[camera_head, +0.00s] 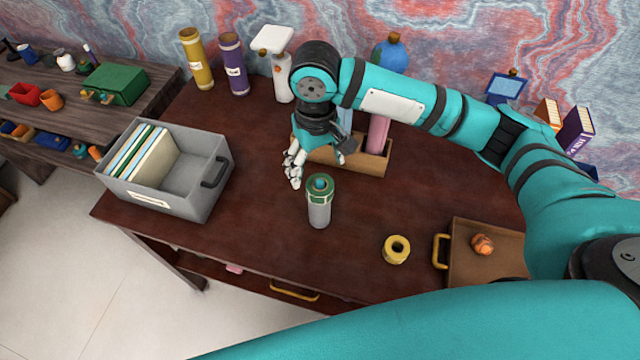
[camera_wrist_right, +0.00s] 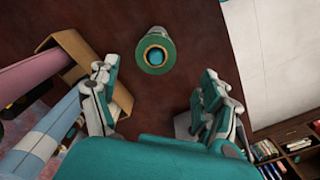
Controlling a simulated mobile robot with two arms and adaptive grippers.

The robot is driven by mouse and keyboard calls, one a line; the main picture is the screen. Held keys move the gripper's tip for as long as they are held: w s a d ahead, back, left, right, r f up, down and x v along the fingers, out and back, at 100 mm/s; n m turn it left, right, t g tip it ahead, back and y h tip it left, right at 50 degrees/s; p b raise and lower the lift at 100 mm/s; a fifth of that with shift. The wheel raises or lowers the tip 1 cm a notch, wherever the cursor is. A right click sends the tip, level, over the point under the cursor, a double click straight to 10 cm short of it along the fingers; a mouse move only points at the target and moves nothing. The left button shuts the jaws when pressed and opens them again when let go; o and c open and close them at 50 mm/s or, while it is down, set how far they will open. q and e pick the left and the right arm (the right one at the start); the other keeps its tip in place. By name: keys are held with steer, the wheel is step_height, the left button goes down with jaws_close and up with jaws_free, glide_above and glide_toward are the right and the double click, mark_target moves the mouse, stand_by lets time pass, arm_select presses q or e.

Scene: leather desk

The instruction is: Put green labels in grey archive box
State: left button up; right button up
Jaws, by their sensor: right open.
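The green labels (camera_head: 320,184) look like a ring-shaped roll at the top of a grey cylinder (camera_head: 319,214) on the desk. In the right wrist view, the green ring (camera_wrist_right: 154,68) has a pale inner rim and a teal centre. My right gripper (camera_head: 318,162) is open and empty, just behind the roll and apart from it. In the wrist view its fingers (camera_wrist_right: 160,72) are spread, with the ring between and beyond them. The grey archive box (camera_head: 185,203) stands at the desk's left, open on top, with several upright folders along its left side. My left gripper is not in view.
A wooden organizer (camera_head: 368,164) with a pink item stands behind my right gripper. A yellow roll (camera_head: 397,250) and a brown tray (camera_head: 465,270) are at the front right. Yellow and purple tubes and a white bottle (camera_head: 282,85) stand at the back. Desk between box and cylinder is clear.

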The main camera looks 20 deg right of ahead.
mark_target(319, 181)
step_height(319, 181, down, 3)
steer(key=shift+w+d+f+p, duration=0.1)
steer(key=shift+w+f+p, duration=0.05)
steer(key=shift+p, duration=0.15)
steer(key=f, duration=0.1)
steer(key=f+p, duration=0.1)
steer(key=f, duration=0.1)
steer(key=shift+w+d+f, duration=0.1)
steer(key=shift+d+f, duration=0.15)
steer(key=shift+f, duration=0.65)
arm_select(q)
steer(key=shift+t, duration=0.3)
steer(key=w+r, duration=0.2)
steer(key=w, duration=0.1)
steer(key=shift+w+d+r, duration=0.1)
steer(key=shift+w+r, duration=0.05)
arm_select(e)
steer(key=c, duration=1.2)
